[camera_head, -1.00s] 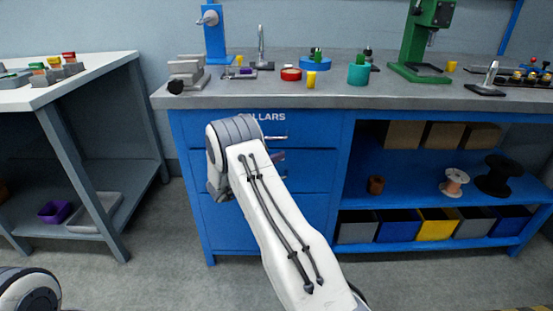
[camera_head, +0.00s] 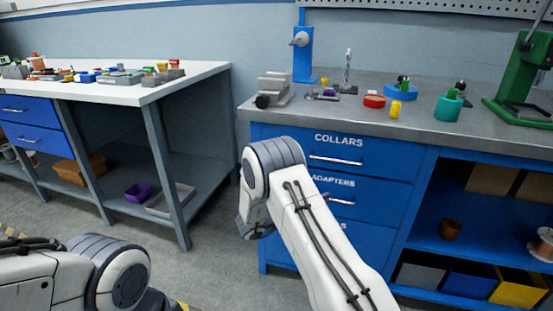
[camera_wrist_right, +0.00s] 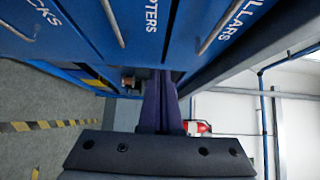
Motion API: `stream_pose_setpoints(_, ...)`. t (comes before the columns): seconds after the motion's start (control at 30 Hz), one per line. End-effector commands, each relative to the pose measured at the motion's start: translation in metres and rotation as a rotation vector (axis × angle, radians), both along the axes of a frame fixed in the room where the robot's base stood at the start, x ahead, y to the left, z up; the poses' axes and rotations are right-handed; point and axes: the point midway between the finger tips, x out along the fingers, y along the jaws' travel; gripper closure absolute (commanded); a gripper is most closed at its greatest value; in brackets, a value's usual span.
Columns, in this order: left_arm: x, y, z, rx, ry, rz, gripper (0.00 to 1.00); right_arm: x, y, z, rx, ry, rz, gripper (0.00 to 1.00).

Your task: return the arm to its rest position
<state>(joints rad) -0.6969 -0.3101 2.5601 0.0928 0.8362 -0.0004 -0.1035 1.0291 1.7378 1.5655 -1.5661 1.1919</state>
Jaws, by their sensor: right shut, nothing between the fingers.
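My right arm (camera_head: 313,235) reaches up from the bottom of the head view, with its wrist in front of the blue drawers. In the right wrist view, my right gripper (camera_wrist_right: 161,103) has its two dark fingers together and nothing between them. The fingers point toward the blue drawer fronts (camera_wrist_right: 150,45); I cannot tell the exact gap. Part of my left arm (camera_head: 85,275) shows at the lower left of the head view. Its gripper is not visible.
The grey-topped blue workbench (camera_head: 420,125) carries a teal cup (camera_head: 448,108), a red ring (camera_head: 374,101) and a green press (camera_head: 525,75). A white-topped table (camera_head: 190,80) with small parts stands at the left. Open floor (camera_head: 215,240) lies between them.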

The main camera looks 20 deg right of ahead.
Motion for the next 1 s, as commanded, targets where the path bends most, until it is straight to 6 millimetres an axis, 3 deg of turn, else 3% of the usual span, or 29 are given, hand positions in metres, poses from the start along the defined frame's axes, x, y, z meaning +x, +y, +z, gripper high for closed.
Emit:
stream_pose_setpoints(0.17,0.0,0.0,0.0,0.0,0.0,0.0,0.0,0.006,-0.001,0.003,0.021,0.02,0.038,1.0)
stream_pose_setpoints(0.3,0.0,0.0,0.0,0.0,0.0,0.0,0.0,0.041,0.007,0.013,0.111,0.149,0.264,1.0)
stream_pose_setpoints(0.43,0.0,0.0,0.0,0.0,0.0,0.0,0.0,0.075,0.045,0.025,0.177,0.408,0.641,1.0)
stream_pose_setpoints(0.53,0.0,0.0,0.0,0.0,0.0,0.0,0.0,0.075,0.088,0.03,0.165,0.661,0.952,1.0)
stream_pose_setpoints(0.63,0.0,0.0,0.0,0.0,0.0,0.0,0.0,0.048,0.132,0.029,0.101,0.94,1.249,1.0)
stream_pose_setpoints(0.73,0.0,0.0,0.0,0.0,0.0,0.0,0.0,0.003,0.164,0.023,0.007,1.209,1.496,1.0)
stream_pose_setpoints(0.83,0.0,0.0,0.0,0.0,0.0,0.0,0.0,-0.044,0.18,0.017,-0.085,1.431,1.673,1.0)
stream_pose_setpoints(1.0,0.0,0.0,0.0,0.0,0.0,0.0,0.0,-0.113,0.187,0.01,-0.218,1.728,1.873,1.0)
